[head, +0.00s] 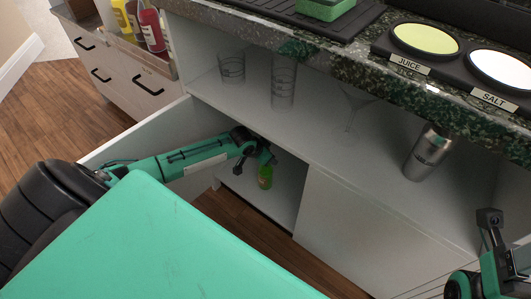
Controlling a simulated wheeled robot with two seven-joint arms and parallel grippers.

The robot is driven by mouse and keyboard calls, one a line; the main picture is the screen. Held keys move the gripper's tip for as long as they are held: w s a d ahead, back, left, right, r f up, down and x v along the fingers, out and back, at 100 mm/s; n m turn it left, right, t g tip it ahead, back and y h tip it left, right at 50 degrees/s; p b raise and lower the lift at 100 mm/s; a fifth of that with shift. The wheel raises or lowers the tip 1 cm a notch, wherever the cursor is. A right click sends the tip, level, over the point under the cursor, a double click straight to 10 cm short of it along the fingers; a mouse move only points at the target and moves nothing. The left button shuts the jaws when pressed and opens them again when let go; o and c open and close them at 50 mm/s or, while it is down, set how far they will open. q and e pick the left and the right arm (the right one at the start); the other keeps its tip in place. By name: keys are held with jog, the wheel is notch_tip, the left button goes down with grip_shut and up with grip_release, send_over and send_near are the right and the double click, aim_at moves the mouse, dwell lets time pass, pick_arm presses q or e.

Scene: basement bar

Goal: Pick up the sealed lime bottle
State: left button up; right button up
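A small green bottle (265,178), which looks like the lime bottle, stands upright inside the open lower cabinet (287,190). My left arm reaches in past the open door, and my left gripper (264,160) is right at the bottle's top. The bottle's cap and upper part are hidden by the gripper. The fingers are too small and dark to tell whether they touch or grip it. My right gripper (490,220) is at the lower right edge of the view, away from the bottle, in front of the counter. Its finger opening is not clear.
The open cabinet door (135,132) is left of my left arm. The shelf above holds clear glasses (283,82) and a steel shaker (428,152). Juice (425,39) and salt (503,68) dishes sit on the countertop. Red and yellow bottles (152,28) stand at the upper left.

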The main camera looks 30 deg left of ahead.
pick_arm(q)
jog(key=shift+c, duration=0.4)
grip_shut()
jog(key=shift+w+r, duration=0.1)
jog(key=shift+r, duration=0.1)
